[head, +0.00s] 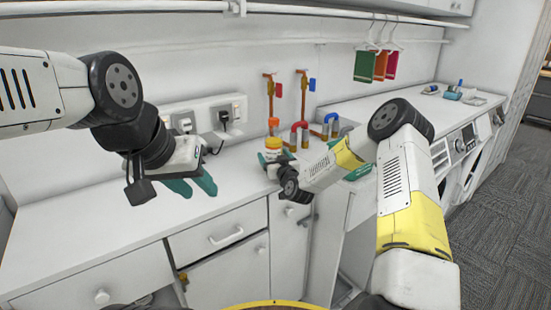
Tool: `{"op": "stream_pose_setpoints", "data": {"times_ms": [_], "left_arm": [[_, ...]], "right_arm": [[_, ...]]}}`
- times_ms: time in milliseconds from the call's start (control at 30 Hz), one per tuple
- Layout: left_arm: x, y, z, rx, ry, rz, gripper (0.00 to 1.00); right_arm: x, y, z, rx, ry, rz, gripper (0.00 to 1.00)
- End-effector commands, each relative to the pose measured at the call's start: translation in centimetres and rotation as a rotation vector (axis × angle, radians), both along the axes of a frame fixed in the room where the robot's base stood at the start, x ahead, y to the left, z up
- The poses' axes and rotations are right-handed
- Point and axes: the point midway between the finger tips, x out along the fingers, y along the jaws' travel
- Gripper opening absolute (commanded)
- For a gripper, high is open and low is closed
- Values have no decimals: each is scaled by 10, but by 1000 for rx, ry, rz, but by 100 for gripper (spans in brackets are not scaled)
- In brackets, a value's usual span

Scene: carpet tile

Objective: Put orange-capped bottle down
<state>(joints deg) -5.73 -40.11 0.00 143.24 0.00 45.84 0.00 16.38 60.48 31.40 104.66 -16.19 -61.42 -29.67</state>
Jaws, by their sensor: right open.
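The orange-capped bottle (273,142) is upright at the back of the white counter, with an orange cap and a yellow-and-white body. My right gripper (272,158) is at the bottle's lower part, with its teal fingers open around or just in front of it. The wrist hides part of the base, so contact with the counter is hard to see. My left gripper (194,186) is over the counter's front part, left of the bottle. Its teal fingertips look apart and nothing shows between them.
Pipes with red and blue handles (301,133) stand right of the bottle. A wall socket panel (205,116) with plugs is behind my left gripper. The white counter (70,228) is clear at the left. Colored cloths (376,66) hang at the upper right.

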Motion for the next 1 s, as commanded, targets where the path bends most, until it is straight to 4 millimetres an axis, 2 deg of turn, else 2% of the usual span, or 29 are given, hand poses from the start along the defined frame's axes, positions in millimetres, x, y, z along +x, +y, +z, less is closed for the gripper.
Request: {"op": "stream_pose_setpoints", "data": {"times_ms": [167,400,600,833,1000], "left_arm": [[0,0,0,0,0,0,36],[0,0,0,0,0,0,36],[0,0,0,0,0,0,36],[0,0,0,0,0,0,36],[0,0,0,0,0,0,36]], "right_arm": [[-20,-6,1,-2,2,1,82],[-70,-23,0,-1,2,0,82],[-101,-33,0,-1,1,1,82],[-114,-36,8,-26,17,18,82],[-121,-36,36,-134,122,74,82]]}}
